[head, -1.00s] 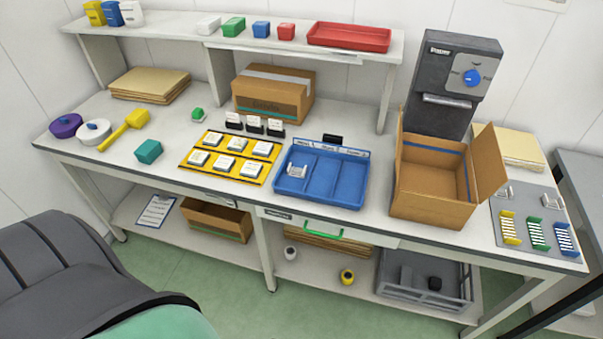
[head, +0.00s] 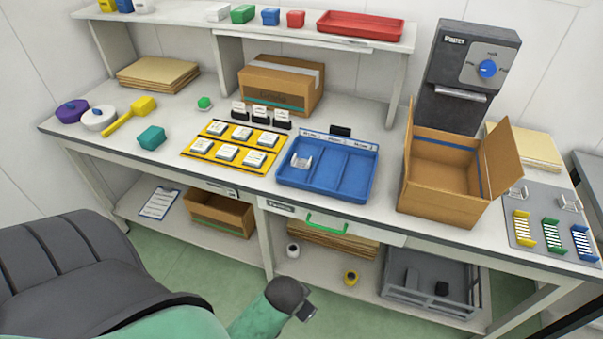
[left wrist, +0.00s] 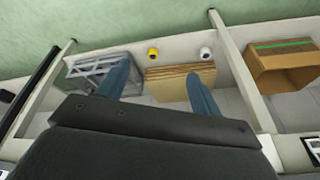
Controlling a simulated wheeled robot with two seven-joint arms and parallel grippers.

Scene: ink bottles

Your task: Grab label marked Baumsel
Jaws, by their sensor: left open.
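The white label blocks (head: 227,153) sit in two rows on a yellow tray (head: 190,157) on the workbench. Their print is too small to read, so I cannot tell which is marked Baumsel. Three black stands with white cards (head: 260,114) are just behind the tray. My left gripper (left wrist: 159,70) shows in the left wrist view with its two blue fingers apart and nothing between them. It is away from the labels, with the lower shelf in its view. In the head view my left arm shows at the bottom. My right gripper is out of view.
A blue divided tray (head: 357,186) holding a small white piece stands right of the yellow tray. An open cardboard box (head: 437,205) is further right. A teal block (head: 151,137) and a yellow tool (head: 120,120) lie to the left. The bench's front edge (head: 170,172) is mostly clear.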

